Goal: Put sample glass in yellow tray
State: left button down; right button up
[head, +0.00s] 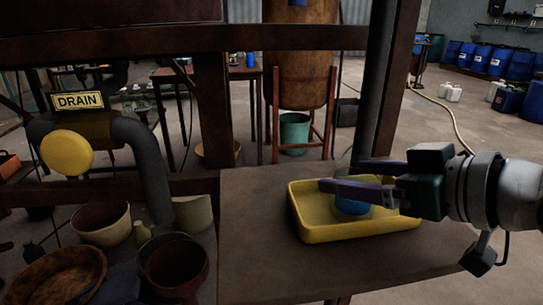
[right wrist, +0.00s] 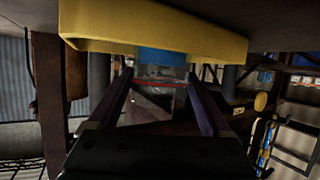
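The yellow tray (head: 318,234) lies on the brown table at the right of the head view. Its wall also shows at the top of the right wrist view (right wrist: 205,36). The sample glass with blue contents (head: 352,207) stands in the tray, seemingly upright. Its blue part also shows in the right wrist view (right wrist: 162,56). My right gripper (head: 340,176) is over the tray, its purple fingers spread apart on either side of the glass. I cannot tell whether they touch it. The near finger hides part of the glass. My left gripper is not in view.
The bare tabletop (head: 258,252) is clear left of the tray. A dark upright post (head: 377,85) stands behind the tray. Bowls and pots (head: 175,268) stand at lower left, below a pipe with a yellow cap (head: 66,152) and a DRAIN sign (head: 78,101).

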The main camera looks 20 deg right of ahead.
jog(key=shift+o, duration=1.1)
jog(key=shift+r, duration=0.15)
jog(key=p+v, duration=0.4)
jog(key=v, duration=0.8)
jog(key=s+a+f+g+h, duration=0.2)
jog(key=s+a+f+g, duration=0.6)
jog(key=s+f+g, duration=0.1)
jog(key=shift+s+a+m+g+h, duration=0.3)
jog(key=shift+s+m+h, duration=0.1)
jog(key=shift+s, duration=0.2)
jog(key=shift+f, duration=0.1)
notch_tip(320, 180, up, 54)
jog(key=p, duration=5.3)
jog(key=shift+p, duration=0.4)
